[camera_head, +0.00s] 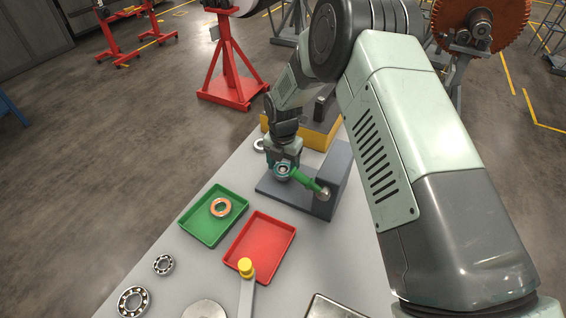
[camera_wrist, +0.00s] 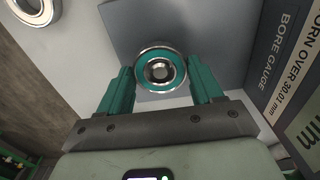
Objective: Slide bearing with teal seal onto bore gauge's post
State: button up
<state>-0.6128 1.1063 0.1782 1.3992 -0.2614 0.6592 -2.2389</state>
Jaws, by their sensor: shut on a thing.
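The bearing with the teal seal (camera_wrist: 143,76) sits between the teal fingers of my gripper (camera_wrist: 160,71), which is shut on it. In the head view my gripper (camera_head: 283,168) holds it low over the grey base plate of the bore gauge (camera_head: 265,187). In the wrist view a round metal end, likely the post (camera_wrist: 160,71), shows inside the bearing's bore, roughly centred. I cannot tell whether the bearing is around the post or above it. The gauge's lettered block (camera_wrist: 285,60) stands to the right.
A green bar with a metal knob (camera_head: 312,183) lies beside my gripper at the grey block. A green tray (camera_head: 197,229) with a copper ring, an empty red tray (camera_head: 262,243) and loose bearings (camera_head: 133,301) are nearer. Another bearing (camera_wrist: 35,8) lies left in the wrist view.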

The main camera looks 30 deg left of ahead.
jog(key=shift+f, duration=0.75)
jog(key=o, duration=1)
jog(key=shift+o, duration=0.7)
jog(key=shift+r, duration=0.15)
jog(key=shift+r, duration=4.35)
